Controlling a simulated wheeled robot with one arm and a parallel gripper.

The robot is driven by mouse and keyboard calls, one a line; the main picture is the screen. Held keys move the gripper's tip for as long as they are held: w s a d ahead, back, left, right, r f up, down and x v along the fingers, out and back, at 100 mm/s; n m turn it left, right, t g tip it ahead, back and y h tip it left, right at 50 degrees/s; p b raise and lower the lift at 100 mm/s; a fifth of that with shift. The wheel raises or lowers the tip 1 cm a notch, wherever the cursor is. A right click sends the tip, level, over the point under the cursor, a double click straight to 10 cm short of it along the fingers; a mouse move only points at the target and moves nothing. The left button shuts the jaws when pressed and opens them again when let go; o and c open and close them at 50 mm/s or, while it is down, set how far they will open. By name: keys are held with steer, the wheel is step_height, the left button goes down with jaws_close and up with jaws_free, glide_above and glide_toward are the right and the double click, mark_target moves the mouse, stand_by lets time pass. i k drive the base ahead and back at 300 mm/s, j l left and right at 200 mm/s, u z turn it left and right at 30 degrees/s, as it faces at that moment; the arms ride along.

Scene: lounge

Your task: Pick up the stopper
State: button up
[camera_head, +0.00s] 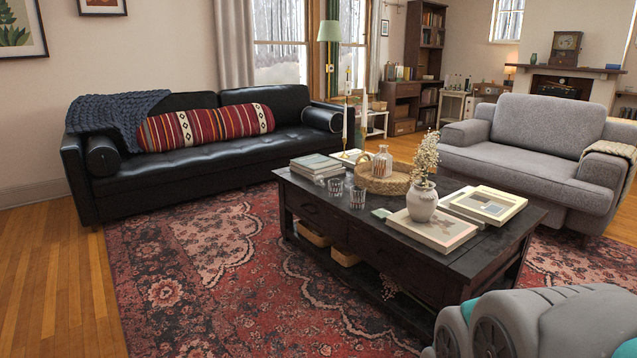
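A clear glass decanter (382,163) stands upright on a round woven tray (397,186) on the dark coffee table (335,216). A small rounded top, which may be the stopper (383,148), shows at the decanter's neck. It is too small to tell for certain. Part of my own grey and teal arm fills the lower right corner. My gripper's fingers are not in view.
The table also holds books (315,168), two glasses (357,197), a white vase (422,203) with dried flowers, and candlesticks (345,155). A black sofa (200,165) and a grey sofa (545,125) stand behind. The patterned rug (215,275) is clear at left.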

mark_target(318, 180)
steer(key=i+j+z, duration=0.1)
steer(key=i, duration=0.4)
steer(key=i+j, duration=0.2)
steer(key=i, duration=0.35)
steer(key=i+j+z, duration=0.15)
steer(key=i, duration=0.35)
steer(key=i+j+z, duration=0.1)
steer(key=i+j, duration=0.15)
steer(key=i, duration=0.25)
steer(key=i+j+z, duration=0.1)
steer(key=i+j, duration=0.15)
steer(key=i, duration=0.25)
steer(key=i+j, duration=0.3)
steer(key=i, duration=0.2)
steer(key=z, duration=0.05)
